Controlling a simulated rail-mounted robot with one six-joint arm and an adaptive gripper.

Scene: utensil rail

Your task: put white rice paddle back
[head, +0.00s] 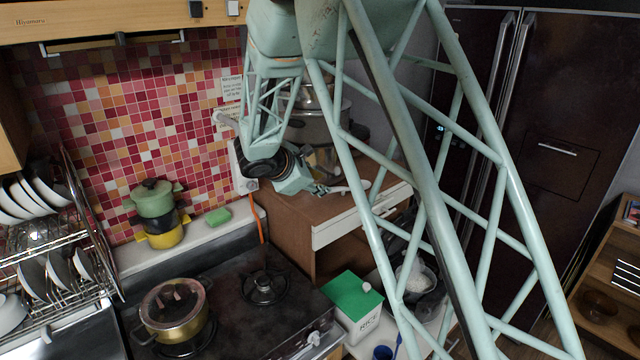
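A small white object (350,187), which looks like the white rice paddle, shows at the top of the brown wooden cabinet (285,210). It points to the right, away from my gripper (318,189). My gripper is low over the cabinet top, at the near end of the paddle. The fingers are small and partly hidden by my arm, so I cannot tell whether they are closed on the paddle or only beside it. I cannot make out clearly whether the paddle touches the cabinet top.
A steel pot (318,125) stands behind my arm. A gold pot (174,310) sits on the black stove (235,290). Stacked coloured pots (155,205) and a green sponge (218,215) lie along the wall. A green-lidded rice box (352,305) and dish rack (50,255) stand nearer.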

